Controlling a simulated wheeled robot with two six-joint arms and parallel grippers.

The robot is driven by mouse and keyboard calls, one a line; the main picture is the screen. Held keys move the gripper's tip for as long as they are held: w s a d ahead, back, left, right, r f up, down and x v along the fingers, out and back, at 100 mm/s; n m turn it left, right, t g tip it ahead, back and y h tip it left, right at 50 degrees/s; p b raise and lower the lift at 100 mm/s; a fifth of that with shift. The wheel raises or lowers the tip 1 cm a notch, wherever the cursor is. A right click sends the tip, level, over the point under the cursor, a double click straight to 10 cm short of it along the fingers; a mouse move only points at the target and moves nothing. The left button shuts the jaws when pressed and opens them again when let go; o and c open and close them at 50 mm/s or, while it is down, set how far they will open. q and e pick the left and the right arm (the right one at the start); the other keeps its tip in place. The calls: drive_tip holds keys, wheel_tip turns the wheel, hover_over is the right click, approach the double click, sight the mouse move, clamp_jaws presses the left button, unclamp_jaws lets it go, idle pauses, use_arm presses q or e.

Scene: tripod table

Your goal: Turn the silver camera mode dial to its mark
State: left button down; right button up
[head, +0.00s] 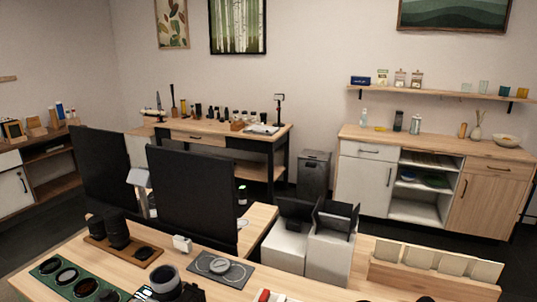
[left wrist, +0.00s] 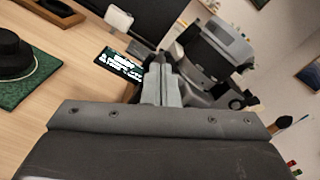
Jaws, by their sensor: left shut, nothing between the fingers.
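A round silver dial-like piece (head: 220,265) lies on a dark grey mat (head: 240,279) at the front middle of the table in the head view; I cannot tell whether it is the mode dial. A black camera-like body with a lens (head: 165,281) is at the bottom edge, partly cut off. In the left wrist view my left gripper (left wrist: 161,78) is shut and empty, its fingertips over the table beside a small dark panel with white markings (left wrist: 118,65). Grey and black parts (left wrist: 205,60) lie beyond the fingertips, and I cannot tell what they are. My right gripper is not in view.
A green tray with round lens items (head: 45,285) is at the left. A wooden tray with black cylinders (head: 118,240), a small white block (head: 182,243) and dark monitors (head: 195,198) stand behind. White boxes (head: 285,245) and a wooden holder with pale cards (head: 425,278) are right.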

use_arm(q)
drive_tip(key=b+v, duration=0.2)
drive_tip(key=v, duration=0.3)
drive_tip(key=shift+s+a, duration=0.15)
drive_tip(key=shift+s, duration=0.15)
